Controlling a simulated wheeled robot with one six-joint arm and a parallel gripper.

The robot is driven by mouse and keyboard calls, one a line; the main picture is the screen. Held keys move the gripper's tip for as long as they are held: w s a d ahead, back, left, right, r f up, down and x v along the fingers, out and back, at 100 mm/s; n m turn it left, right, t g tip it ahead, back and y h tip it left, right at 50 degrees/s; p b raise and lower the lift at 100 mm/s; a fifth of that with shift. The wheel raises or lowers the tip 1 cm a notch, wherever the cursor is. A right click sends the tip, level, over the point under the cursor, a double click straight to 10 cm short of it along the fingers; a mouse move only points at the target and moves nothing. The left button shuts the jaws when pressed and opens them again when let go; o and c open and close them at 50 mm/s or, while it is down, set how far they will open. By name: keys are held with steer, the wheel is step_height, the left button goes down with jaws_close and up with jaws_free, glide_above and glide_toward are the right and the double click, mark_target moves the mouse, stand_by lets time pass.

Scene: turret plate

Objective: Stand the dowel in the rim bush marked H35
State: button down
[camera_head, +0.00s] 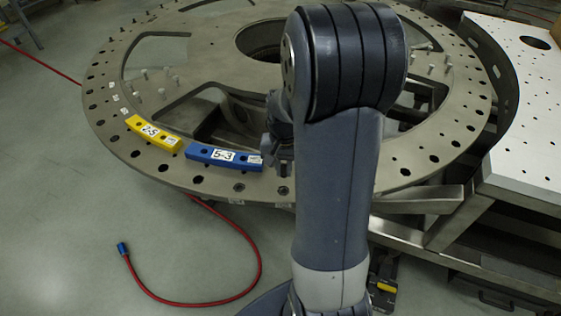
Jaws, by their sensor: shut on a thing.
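The round metal turret plate (108,72) fills the upper middle, with a ring of dark holes along its rim. My gripper (284,166) is partly hidden behind my own arm, low over the front rim, just right of the blue block. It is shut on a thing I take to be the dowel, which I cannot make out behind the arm. Small white labels (236,201) sit on the rim's front edge and left side, too small to read. I cannot tell which bush is H35.
A yellow curved block (163,138) marked 2-5 and a blue one (205,153) marked 5-3 lie on the front rim. Several pegs (161,94) stand on the plate. A perforated metal table (520,110) is at right. A red hose (262,262) lies on the floor.

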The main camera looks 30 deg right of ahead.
mark_target(284, 193)
steer(key=shift+f+b, duration=3)
steer(key=shift+f, duration=0.85)
steer(key=c, duration=1.3)
jaws_free()
steer(key=shift+f, duration=0.1)
steer(key=shift+c, duration=0.2)
step_height(284, 193, up, 11)
steer(key=shift+r, duration=0.1)
